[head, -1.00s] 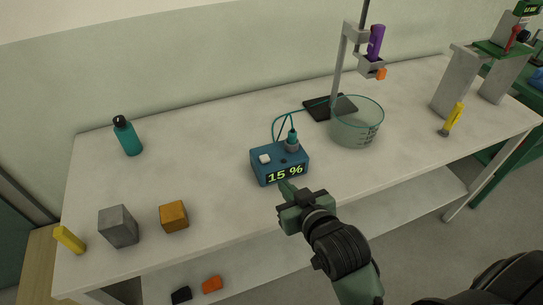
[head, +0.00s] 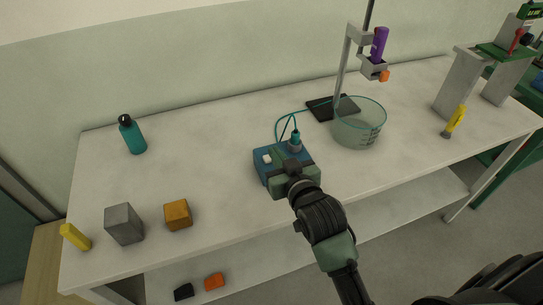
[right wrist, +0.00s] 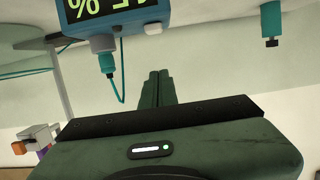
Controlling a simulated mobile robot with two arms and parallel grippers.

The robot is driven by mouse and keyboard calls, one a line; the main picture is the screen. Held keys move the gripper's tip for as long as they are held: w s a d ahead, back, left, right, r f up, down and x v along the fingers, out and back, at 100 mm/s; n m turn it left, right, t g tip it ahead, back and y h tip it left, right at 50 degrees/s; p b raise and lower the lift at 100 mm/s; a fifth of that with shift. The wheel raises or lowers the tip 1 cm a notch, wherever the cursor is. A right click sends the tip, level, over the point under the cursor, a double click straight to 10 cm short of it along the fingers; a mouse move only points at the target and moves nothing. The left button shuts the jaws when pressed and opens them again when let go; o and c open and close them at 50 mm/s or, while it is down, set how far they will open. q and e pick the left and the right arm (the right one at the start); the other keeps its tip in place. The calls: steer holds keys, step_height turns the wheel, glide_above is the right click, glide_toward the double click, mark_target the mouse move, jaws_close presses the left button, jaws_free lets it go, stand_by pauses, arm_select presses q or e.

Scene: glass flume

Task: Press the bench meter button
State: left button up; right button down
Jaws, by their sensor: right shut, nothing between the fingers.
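The blue bench meter (head: 260,171) stands near the front edge of the bench, with a white button (head: 267,158) on top. The meter also shows upside down at the top of the right wrist view (right wrist: 125,18), with its button (right wrist: 153,28) and part of its lit display (right wrist: 90,6). My right gripper (head: 278,157) is in front of and over the meter, hiding its display in the head view. My left gripper is not in view.
A probe (head: 295,143) with a teal cable stands on the meter. A glass beaker (head: 358,128) and a clamp stand (head: 342,70) are behind right. A grey block (head: 124,224), an orange block (head: 178,215) and a teal bottle (head: 132,135) are left. The bench between is clear.

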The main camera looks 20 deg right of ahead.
mark_target(271, 168)
steer(key=x, duration=0.3)
steer(key=shift+w, duration=0.4)
step_height(271, 168, down, 3)
steer(key=shift+s+p, duration=0.1)
steer(key=shift+p, duration=0.25)
steer(key=shift+s+f, duration=0.1)
steer(key=shift+f, duration=0.5)
